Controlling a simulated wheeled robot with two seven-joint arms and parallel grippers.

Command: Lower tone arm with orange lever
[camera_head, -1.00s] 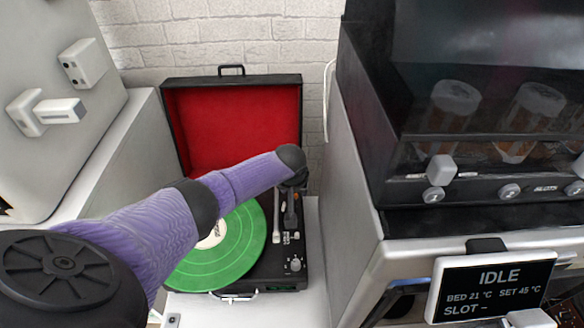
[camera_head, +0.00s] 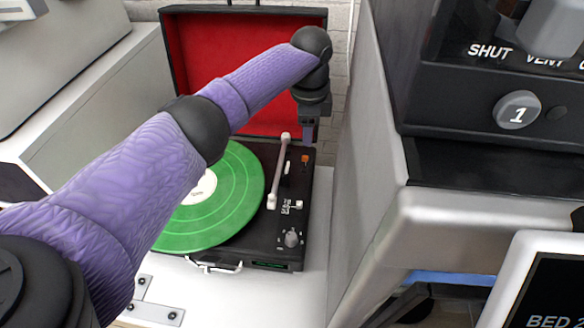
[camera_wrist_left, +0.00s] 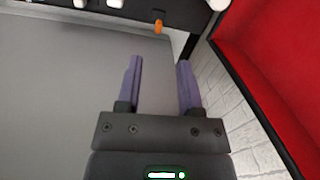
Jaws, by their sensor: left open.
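The orange lever (camera_head: 305,158) stands on the right side of the black turntable deck (camera_head: 262,250). It also shows as a small orange tab at the top of the left wrist view (camera_wrist_left: 158,26). The pale tone arm (camera_head: 279,172) runs beside the right edge of the green record (camera_head: 230,215). My left gripper (camera_head: 309,136) points down just behind the lever in the head view, apart from it as far as I can tell. In the left wrist view its purple fingers (camera_wrist_left: 160,61) are spread and empty, with the lever beyond the tips. My right gripper is not in view.
The open red-lined lid (camera_head: 215,60) rises behind the deck. A tall grey side wall (camera_head: 362,150) stands close on the right. A knob (camera_head: 292,238) is at the deck's front right, and a metal handle (camera_head: 213,266) is on its front edge.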

